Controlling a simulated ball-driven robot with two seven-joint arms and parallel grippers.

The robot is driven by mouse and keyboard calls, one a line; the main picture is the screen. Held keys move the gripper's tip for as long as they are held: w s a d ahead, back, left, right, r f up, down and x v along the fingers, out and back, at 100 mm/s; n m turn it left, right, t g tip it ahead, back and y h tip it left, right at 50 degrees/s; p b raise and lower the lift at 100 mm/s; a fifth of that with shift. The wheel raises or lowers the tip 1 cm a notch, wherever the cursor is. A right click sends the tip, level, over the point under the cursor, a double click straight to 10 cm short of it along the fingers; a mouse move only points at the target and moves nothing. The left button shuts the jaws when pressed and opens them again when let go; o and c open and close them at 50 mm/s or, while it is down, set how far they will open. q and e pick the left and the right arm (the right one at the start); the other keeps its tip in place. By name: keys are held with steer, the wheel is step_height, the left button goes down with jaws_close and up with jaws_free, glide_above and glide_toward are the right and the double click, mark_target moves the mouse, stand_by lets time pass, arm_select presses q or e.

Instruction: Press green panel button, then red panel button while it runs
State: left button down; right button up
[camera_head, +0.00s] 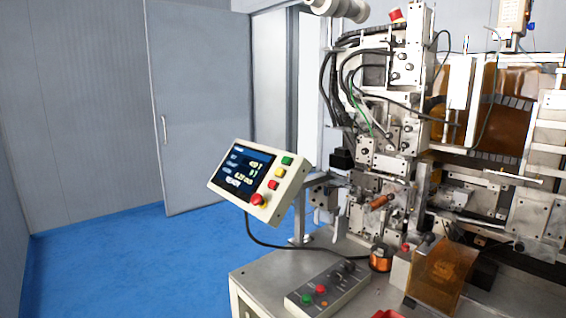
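A tilted white control panel (293,184) stands left of the winder on a post. Its dark screen (240,170) is lit with text, and a line near the bottom seems to read READY. Along its right side are a green button (287,160), a yellow button (280,171), a red button (272,184) and a larger red mushroom knob (259,199). A separate grey box (334,285) on the table also carries a red button (320,289) and a green button (306,300). Neither of my grippers is in view, and nothing covers the panel's buttons.
The coil winder (385,150) fills the right side, with cables and brackets. A copper spool (380,259) and an amber guard (443,275) are on the grey table (262,282). A black cable (262,240) hangs from the panel. Blue floor (125,262) lies open at left.

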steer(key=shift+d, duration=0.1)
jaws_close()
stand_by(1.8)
